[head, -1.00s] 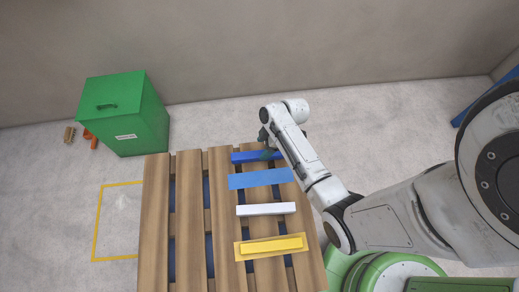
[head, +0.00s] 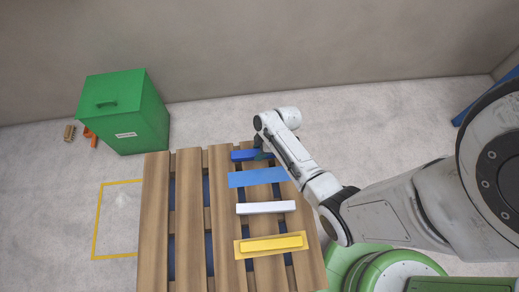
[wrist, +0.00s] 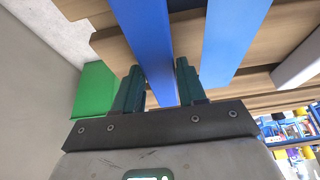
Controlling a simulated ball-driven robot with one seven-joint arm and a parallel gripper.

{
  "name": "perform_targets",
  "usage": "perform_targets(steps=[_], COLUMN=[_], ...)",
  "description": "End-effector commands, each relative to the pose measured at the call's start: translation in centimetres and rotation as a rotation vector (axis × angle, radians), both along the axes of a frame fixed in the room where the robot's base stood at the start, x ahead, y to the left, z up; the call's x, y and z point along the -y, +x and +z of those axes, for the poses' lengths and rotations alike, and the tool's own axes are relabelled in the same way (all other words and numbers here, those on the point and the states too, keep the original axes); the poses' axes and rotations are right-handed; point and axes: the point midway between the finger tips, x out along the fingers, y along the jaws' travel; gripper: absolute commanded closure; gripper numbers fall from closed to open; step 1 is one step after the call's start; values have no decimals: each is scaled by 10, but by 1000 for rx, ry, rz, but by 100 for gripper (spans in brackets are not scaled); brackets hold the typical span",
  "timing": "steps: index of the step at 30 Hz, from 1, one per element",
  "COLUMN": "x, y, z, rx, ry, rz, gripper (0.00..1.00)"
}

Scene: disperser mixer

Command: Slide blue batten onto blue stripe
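The blue batten (head: 242,156) lies across the far end of the wooden pallet, just beyond the blue stripe (head: 257,177) and apart from it. My gripper (head: 260,154) is low over the batten's right part, which my arm partly hides. In the wrist view, the blue batten (wrist: 147,35) runs between the two fingers of my gripper (wrist: 160,68). The fingers stand open on either side of it, with narrow gaps. The blue stripe (wrist: 232,35) lies bare to the right of it there.
The pallet (head: 155,220) also bears a white batten (head: 265,208) and a yellow batten (head: 273,243) lying on a yellow stripe (head: 239,252). A green bin (head: 125,115) stands on the floor beyond the pallet to the left. The pallet's left slats are clear.

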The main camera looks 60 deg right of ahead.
Motion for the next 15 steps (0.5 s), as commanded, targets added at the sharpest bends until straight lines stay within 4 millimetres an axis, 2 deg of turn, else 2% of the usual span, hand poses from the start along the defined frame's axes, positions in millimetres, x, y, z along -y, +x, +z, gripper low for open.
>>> perform_targets(steps=[2,12,15], x=[0,0,-1], y=[0,0,-1], z=[0,0,0], rx=[0,0,-1], ry=[0,0,1], rz=[0,0,0], gripper=[68,99,99])
